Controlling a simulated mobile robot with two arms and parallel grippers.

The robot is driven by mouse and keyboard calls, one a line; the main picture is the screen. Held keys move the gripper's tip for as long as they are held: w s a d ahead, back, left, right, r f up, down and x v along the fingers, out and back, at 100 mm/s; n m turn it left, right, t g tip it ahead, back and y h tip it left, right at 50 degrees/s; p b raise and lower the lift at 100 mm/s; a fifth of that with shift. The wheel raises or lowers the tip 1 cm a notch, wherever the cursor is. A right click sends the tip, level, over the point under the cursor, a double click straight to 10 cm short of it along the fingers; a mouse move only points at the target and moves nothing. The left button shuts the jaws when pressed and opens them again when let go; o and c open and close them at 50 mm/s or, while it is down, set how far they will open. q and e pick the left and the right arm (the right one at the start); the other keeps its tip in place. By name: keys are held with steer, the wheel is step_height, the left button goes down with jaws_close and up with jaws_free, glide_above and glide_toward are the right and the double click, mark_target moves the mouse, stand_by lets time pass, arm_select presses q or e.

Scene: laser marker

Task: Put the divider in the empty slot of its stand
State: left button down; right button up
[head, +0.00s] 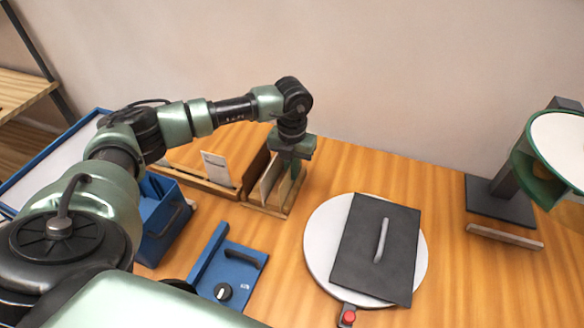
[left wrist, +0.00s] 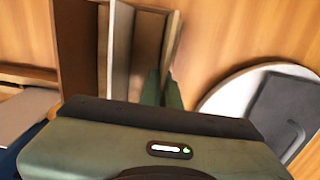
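The wooden stand (head: 267,210) is at the back middle of the table in the head view. Upright panels stand in it, and a pale one (left wrist: 121,50) shows in the left wrist view. My left gripper (head: 294,167) points down at the stand's right part. In the left wrist view its two dark green fingertips (left wrist: 163,85) are close together. A thin tan wooden panel, which I take as the divider (left wrist: 174,35), runs between them, a little slanted to the pale panel. Its lower edge is hidden, so its seating cannot be told. My right gripper is out of view.
A round white plate (head: 318,240) bears a dark slab with a handle (head: 350,265) right of the stand. A blue bin (head: 165,235) and a blue panel with a knob (head: 240,270) lie left. A dark post on a base (head: 490,205) stands at right.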

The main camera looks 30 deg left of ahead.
arm_select(q)
steer(key=c, duration=2.1)
jaws_free()
steer(key=shift+f, duration=0.15)
steer(key=o, duration=0.5)
steer(key=shift+c, duration=0.2)
steer(key=shift+r, duration=0.2)
step_height(320, 180, up, 11)
steer(key=b, duration=0.3)
steer(key=shift+b, duration=0.3)
steer(key=shift+r, duration=0.55)
